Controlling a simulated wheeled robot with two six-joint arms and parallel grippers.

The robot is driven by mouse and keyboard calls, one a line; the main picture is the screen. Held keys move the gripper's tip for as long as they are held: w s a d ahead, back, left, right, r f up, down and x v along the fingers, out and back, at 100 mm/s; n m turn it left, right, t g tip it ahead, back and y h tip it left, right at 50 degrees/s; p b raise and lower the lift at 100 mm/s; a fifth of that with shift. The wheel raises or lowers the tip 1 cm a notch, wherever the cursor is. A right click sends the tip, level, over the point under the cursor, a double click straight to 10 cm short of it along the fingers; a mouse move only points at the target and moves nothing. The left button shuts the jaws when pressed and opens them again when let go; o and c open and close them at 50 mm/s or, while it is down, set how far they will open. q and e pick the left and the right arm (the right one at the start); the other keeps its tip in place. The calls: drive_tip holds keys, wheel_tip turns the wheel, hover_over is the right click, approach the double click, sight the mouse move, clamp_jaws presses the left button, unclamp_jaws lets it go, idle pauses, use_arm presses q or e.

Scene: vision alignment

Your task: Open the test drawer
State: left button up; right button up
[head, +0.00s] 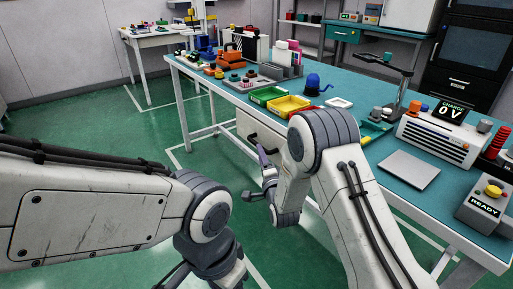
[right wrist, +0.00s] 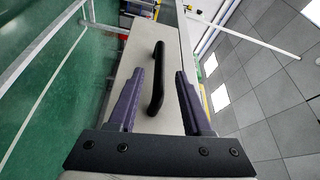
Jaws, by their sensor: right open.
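The test drawer (head: 262,135) is a pale front under the teal-topped bench; it looks shut. In the right wrist view the drawer front (right wrist: 137,48) carries a black bar handle (right wrist: 157,78). My right gripper (head: 256,173) is low beside the bench, in front of the drawer. In the right wrist view my right gripper (right wrist: 158,76) is open, with one purple finger on each side of the handle in the picture. I cannot tell how near the fingertips are to the drawer front. The handle is not clear in the head view. My left gripper is not in view.
On the bench stand a green tray (head: 268,95), a yellow tray (head: 288,106), a blue dome-shaped item (head: 313,84), a grey plate (head: 408,169), a "CHARGE" unit (head: 436,139) and a "READY" box (head: 485,206). A bench leg (head: 181,105) stands left of the drawer. Green floor there is clear.

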drive_tip(key=x, duration=0.6)
drive_tip(key=shift+w+b, duration=0.3)
drive_tip(key=shift+b, duration=0.1)
clamp_jaws()
idle(1.0)
